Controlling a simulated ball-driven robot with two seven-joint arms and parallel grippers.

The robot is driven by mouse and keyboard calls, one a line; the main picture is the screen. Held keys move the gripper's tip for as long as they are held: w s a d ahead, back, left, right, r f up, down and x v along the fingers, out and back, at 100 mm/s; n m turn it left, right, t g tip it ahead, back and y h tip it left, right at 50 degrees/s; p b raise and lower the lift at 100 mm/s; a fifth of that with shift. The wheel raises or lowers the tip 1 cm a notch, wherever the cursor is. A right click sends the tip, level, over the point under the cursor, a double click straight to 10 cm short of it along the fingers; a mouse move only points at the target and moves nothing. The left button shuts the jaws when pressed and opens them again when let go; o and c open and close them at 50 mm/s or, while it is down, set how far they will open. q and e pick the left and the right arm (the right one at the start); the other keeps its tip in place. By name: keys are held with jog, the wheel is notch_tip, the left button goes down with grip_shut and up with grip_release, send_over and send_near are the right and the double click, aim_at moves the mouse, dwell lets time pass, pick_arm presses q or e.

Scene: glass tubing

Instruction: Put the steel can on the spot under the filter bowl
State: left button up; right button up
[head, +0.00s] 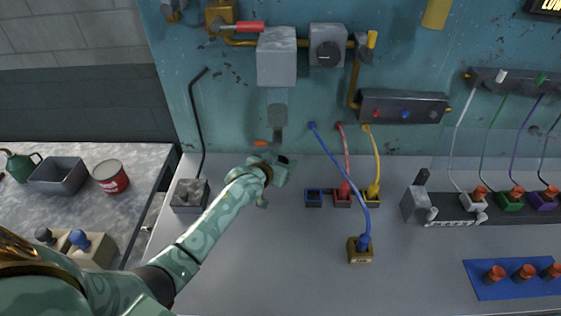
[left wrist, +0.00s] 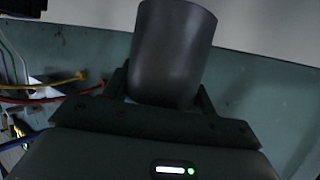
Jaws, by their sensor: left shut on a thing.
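My left gripper (head: 277,168) is over the grey bench by the back panel, below the filter bowl (head: 277,116). The bowl is a grey, see-through cup under a square grey housing. In the left wrist view the gripper (left wrist: 162,97) is shut on a dark grey, plain cylinder, the steel can (left wrist: 174,48), with a finger at each side of its lower end. In the head view I cannot make out the can clearly behind the hand. The spot under the bowl is not visible there. My right gripper is not in view.
A small orange-handled valve (head: 262,143) hangs just below the bowl. Blue, red and yellow hoses (head: 366,205) run to small sockets on the right. A grey box with a bent black pipe (head: 189,194) stands left.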

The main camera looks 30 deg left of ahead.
pick_arm(q)
jog(key=shift+f, duration=0.1)
jog(key=o, duration=1.1)
jog(key=shift+c, duration=0.2)
jog(key=shift+s+r, duration=0.2)
jog(key=p+v, duration=0.4)
jog(key=v, duration=0.7)
jog(key=shift+s, duration=0.25)
jog(key=shift+r, duration=0.1)
